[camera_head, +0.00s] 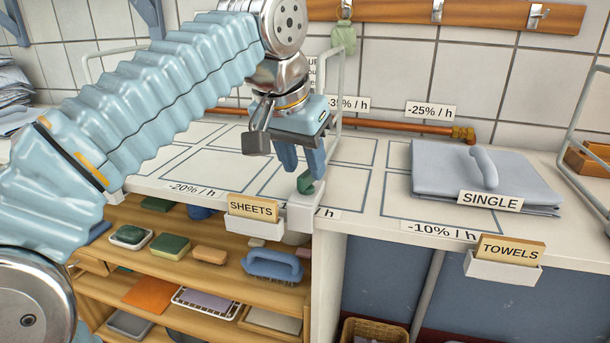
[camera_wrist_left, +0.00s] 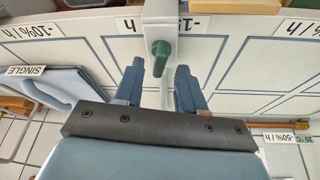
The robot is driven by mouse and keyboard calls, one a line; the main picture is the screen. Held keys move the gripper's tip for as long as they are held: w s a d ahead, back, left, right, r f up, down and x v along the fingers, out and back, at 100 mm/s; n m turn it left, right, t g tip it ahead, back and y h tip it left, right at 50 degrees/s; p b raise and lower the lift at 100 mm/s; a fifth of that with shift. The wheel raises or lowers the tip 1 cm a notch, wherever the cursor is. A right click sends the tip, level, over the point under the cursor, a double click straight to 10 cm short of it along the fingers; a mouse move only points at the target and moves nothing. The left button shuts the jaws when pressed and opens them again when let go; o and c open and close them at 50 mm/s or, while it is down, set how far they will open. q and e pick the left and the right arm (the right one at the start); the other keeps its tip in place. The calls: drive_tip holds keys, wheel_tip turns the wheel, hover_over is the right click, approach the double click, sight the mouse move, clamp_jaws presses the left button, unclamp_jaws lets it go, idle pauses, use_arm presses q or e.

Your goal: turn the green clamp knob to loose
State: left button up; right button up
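The green clamp knob (camera_head: 305,183) sits on a white clamp block (camera_head: 300,213) at the front edge of the white table. In the left wrist view the knob (camera_wrist_left: 161,56) stands out from the white block, its narrow handle pointing toward the gripper. My left gripper (camera_head: 302,170) is open, pointing down just above the knob. In the left wrist view its two blue fingers (camera_wrist_left: 160,66) are spread on either side of the knob's line, with visible gaps. The fingers partly hide the knob's top in the head view. My right gripper is not in view.
A folded grey cloth (camera_head: 475,178) marked SINGLE lies on the table at right. Card holders for SHEETS (camera_head: 253,210) and TOWELS (camera_head: 508,255) hang at the front edge. A white wire frame (camera_head: 338,85) rises behind the gripper. Shelves below hold brushes and sponges.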

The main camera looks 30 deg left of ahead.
use_arm(q)
drive_tip(key=shift+x, duration=0.85)
clamp_jaws()
drive_tip(key=shift+d+r+n+y+p, duration=0.15)
drive_tip(key=shift+r+n+y+p, duration=0.2)
drive_tip(key=shift+n+p, duration=0.6)
drive_tip(key=shift+f+n+p, duration=0.1)
drive_tip(key=shift+n+p, duration=0.15)
drive_tip(key=shift+p, duration=0.2)
drive_tip(key=shift+f+n+y, duration=0.2)
drive_tip(key=shift+n+y, duration=0.05)
drive_tip(key=shift+n, duration=0.05)
